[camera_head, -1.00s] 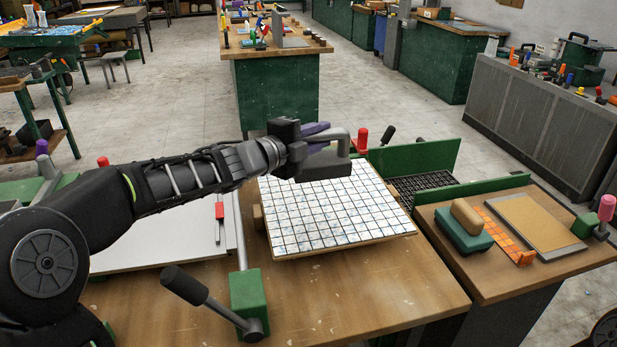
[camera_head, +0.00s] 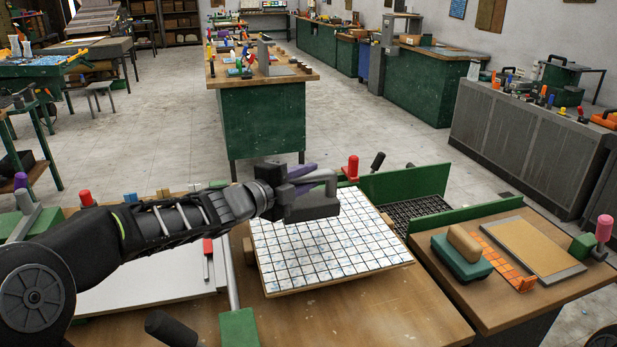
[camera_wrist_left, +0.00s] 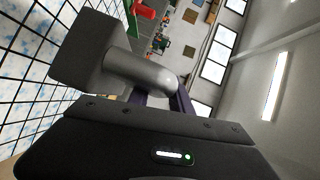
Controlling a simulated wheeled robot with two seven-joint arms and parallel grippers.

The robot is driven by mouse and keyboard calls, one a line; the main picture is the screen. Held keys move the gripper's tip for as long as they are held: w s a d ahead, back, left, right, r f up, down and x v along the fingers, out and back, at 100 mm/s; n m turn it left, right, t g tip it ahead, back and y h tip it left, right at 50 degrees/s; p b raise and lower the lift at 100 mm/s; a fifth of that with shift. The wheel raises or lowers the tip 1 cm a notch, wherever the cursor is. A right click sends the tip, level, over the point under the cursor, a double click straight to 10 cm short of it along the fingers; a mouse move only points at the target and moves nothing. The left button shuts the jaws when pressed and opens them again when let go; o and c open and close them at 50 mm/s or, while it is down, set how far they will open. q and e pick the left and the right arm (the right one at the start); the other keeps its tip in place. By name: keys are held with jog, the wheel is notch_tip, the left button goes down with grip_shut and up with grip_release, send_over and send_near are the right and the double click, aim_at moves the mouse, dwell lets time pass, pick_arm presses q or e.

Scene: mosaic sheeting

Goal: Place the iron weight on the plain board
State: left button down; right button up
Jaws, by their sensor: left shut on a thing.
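The iron weight (camera_head: 312,208) is a dark grey block with a rounded grey handle. My left gripper (camera_head: 302,180), with purple fingers, is shut on its handle over the far part of the white tiled sheet (camera_head: 325,250). In the left wrist view the weight (camera_wrist_left: 88,50) and its handle (camera_wrist_left: 140,70) show beside the tiles; I cannot tell whether it touches them. The tiled sheet lies on a wooden-edged board. A large pale plain board (camera_head: 150,285) lies to the left, partly hidden by my left arm. My right gripper is out of view.
A red-handled tool (camera_head: 207,258) lies on the pale board. A green rail (camera_head: 400,183) stands behind a dark grid (camera_head: 415,212).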

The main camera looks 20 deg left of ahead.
aim_at(307, 198)
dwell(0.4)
pick_arm(q)
jog(key=shift+f+b, duration=0.45)
jog(key=shift+f, duration=2.05)
jog(key=shift+f, duration=0.1)
jog(key=c, duration=1.6)
grip_release()
jog(key=shift+f, duration=0.35)
jog(key=o, duration=0.4)
jog(key=shift+s, duration=0.1)
jog(key=shift+o, duration=0.2)
jog(key=shift+r, duration=0.1)
